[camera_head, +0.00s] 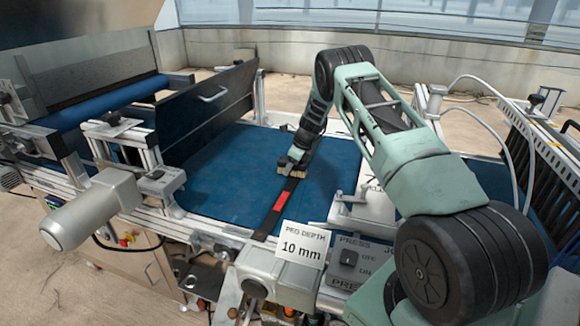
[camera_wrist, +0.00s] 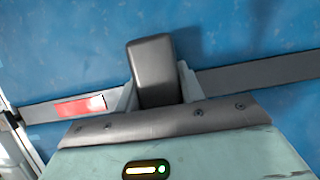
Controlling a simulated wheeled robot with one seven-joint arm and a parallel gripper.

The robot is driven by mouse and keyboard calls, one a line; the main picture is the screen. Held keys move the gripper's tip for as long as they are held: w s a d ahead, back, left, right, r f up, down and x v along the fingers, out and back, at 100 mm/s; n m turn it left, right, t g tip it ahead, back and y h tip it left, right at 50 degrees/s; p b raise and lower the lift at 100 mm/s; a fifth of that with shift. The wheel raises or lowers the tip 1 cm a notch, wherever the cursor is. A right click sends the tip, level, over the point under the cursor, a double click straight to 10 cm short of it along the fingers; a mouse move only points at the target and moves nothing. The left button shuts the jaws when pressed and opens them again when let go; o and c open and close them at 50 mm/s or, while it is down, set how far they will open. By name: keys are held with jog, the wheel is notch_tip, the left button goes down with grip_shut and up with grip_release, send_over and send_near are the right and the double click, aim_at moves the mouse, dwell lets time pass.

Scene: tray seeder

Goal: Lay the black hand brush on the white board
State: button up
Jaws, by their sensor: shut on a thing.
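My gripper (camera_head: 292,165) is low over the blue belt, near the middle of the head view. In the wrist view its two pale fingers (camera_wrist: 158,88) are shut on a dark, round-edged block, which I take for the black hand brush (camera_wrist: 152,68). In the head view the brush is too small and covered to make out clearly. Whether it touches the belt I cannot tell. I cannot pick out the white board for sure; a white plate (camera_head: 364,208) with partly hidden lettering lies to the right of the gripper.
A dark strip with a red patch (camera_head: 283,200) crosses the blue belt (camera_head: 215,185) under my gripper. A dark panel with a handle (camera_head: 208,97) stands to the left. A "PEG DEPTH 10 mm" sign (camera_head: 303,243) is in front. The left of the belt is clear.

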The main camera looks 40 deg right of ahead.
jog(key=shift+f, duration=0.2)
jog(key=shift+f, duration=0.15)
jog(key=o, duration=0.9)
jog(key=shift+o, duration=0.2)
